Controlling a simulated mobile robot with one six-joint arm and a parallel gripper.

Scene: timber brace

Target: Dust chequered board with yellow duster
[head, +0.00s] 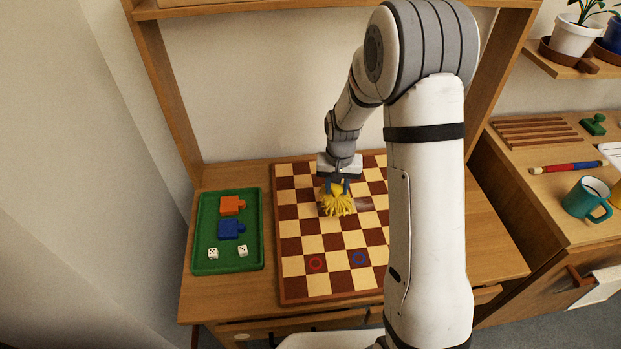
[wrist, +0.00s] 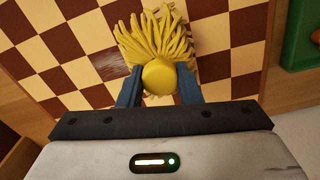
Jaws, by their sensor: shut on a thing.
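The chequered board (head: 302,240) lies flat on the wooden desk, with brown and cream squares and a brown rim. A red ring (head: 316,263) and a blue ring (head: 359,258) show on its near squares. My gripper (head: 338,184) is over the upper middle of the board, pointing down. It is shut on the yellow duster (head: 338,203), whose strands spread over the squares. In the wrist view the blue fingers grip the duster's round yellow top (wrist: 159,77). I cannot tell how firmly the strands touch the board. A darker smudge (head: 364,204) shows just right of the duster. My arm hides the board's right part.
A green tray (head: 228,264) with an orange piece (head: 232,205), a blue piece (head: 231,229) and two dice stands left of the board. A teal mug (head: 587,199) and a red-blue pencil (head: 566,168) are on the right-hand counter. Wooden posts frame the desk's back.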

